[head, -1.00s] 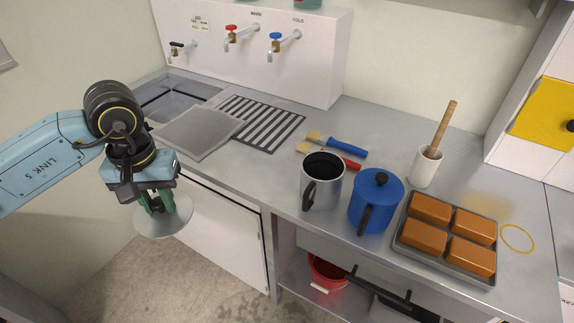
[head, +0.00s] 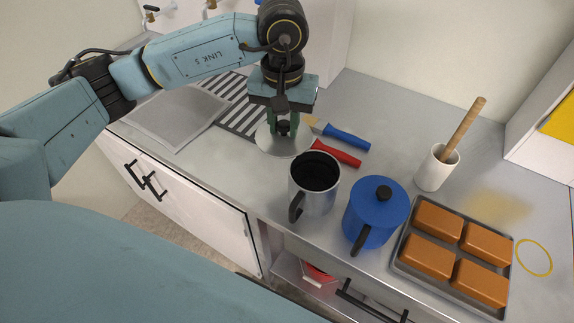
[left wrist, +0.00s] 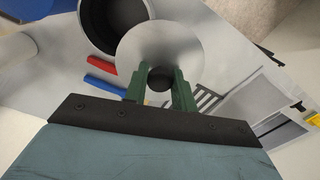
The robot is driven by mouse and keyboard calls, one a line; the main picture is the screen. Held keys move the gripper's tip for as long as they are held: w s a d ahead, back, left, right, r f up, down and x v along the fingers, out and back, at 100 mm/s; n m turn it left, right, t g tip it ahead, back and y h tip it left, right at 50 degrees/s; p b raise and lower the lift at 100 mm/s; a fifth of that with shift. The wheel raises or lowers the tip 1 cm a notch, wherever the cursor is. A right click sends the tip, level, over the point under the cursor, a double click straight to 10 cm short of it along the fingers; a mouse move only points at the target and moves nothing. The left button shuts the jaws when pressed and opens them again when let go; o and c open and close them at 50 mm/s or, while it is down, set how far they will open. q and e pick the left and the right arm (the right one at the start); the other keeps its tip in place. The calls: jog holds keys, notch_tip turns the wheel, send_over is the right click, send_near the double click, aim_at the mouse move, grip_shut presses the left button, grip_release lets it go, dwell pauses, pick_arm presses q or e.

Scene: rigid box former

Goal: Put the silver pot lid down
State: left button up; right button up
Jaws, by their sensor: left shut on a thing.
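The silver pot lid (head: 270,143) is a round metal disc with a dark knob. My left gripper (head: 283,126) is shut on its knob, with the disc below the fingers, over the counter just left of the silver pot. The left wrist view shows the lid (left wrist: 160,45) with the knob between the green fingers (left wrist: 160,82). I cannot tell whether the lid touches the counter. The silver pot (head: 316,190) stands uncovered, dark inside, with a black handle. My right gripper is not in view.
A blue pot (head: 372,218) with its lid on stands right of the silver pot. Brushes with a blue handle (head: 346,137) and a red handle (head: 337,153) lie behind it. A tray (head: 398,263) of brown loaves, a white crock (head: 435,172) and a striped rack (head: 240,108) are also on the counter.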

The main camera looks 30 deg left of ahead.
aim_at(266, 179)
pick_arm(q)
jog(key=shift+s+a+r+n, duration=0.15)
jog(key=shift+a+n, duration=0.15)
jog(key=shift+n, duration=0.8)
jog(key=n, duration=0.1)
jog(key=a+n, duration=0.1)
jog(key=n, duration=0.1)
jog(key=r+n, duration=0.1)
jog(key=shift+s+a+n, duration=0.2)
jog(key=shift+s+n, duration=0.15)
jog(key=shift+n, duration=0.05)
jog(key=n, duration=0.2)
jog(key=a+n, duration=0.1)
jog(key=n, duration=0.1)
jog(key=shift+s+r, duration=0.1)
jog(key=shift+r, duration=0.15)
jog(key=n, duration=0.2)
jog(key=a+n, duration=0.1)
jog(key=shift+s+a+r, duration=0.1)
jog(key=shift+s+r, duration=0.05)
jog(key=shift+r, duration=0.1)
jog(key=shift+f+n+b, duration=0.3)
jog(key=shift+b, duration=0.05)
notch_tip(266, 179, down, 17)
jog(key=shift+f+b, duration=0.2)
jog(key=shift+b, duration=0.15)
